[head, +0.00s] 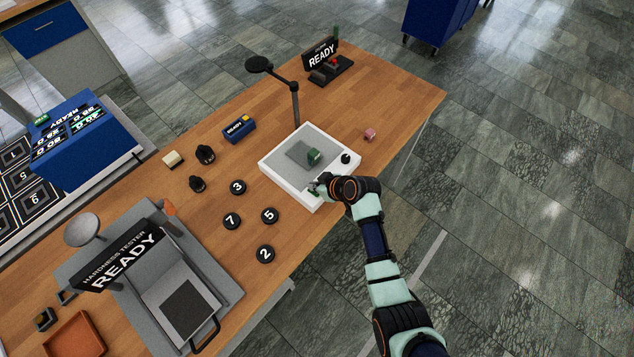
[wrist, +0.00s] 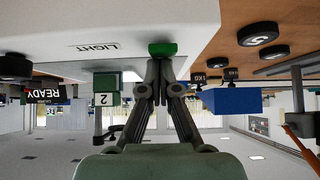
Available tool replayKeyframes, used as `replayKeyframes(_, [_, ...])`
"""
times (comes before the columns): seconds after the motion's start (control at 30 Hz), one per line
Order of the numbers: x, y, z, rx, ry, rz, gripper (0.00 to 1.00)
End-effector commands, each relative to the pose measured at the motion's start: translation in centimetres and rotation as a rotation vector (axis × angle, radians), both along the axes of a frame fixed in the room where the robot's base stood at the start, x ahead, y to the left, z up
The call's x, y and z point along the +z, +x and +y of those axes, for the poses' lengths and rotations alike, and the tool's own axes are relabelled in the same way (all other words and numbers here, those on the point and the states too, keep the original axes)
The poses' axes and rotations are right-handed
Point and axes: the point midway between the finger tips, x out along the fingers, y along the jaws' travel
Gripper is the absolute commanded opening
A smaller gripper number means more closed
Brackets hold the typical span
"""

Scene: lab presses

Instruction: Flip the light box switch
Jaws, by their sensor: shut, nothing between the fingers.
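The white light box (head: 272,166) sits on the wooden table with a grey panel on top. In the wrist view, which looks upside down, its white face (wrist: 60,30) carries the word LIGHT. A green switch (wrist: 163,48) is on that face, beside the word. My gripper (head: 318,188) is at the front edge of the box. In the wrist view the closed fingertips (wrist: 160,64) are empty and right at the green switch. I cannot tell whether they touch it. In the head view my gripper mostly hides the switch.
A lamp arm (head: 295,105) stands behind the box. A pink cube (head: 370,134) lies to the right. Several black numbered discs (head: 269,215) and a hardness tester (head: 225,285) are left.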

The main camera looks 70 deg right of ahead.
Motion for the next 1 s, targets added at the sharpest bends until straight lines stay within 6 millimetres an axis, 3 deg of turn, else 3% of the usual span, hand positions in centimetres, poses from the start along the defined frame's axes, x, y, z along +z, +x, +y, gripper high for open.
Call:
replayKeyframes(0.47, [-1.1,0.0,0.3,0.0,0.023,0.047,0.0])
replayKeyframes(0.87, [-0.7,1.5,-0.1,0.001,0.023,0.046,0.0])
replayKeyframes(1.0, [0.3,1.6,-0.2,0.002,0.021,0.043,0.0])
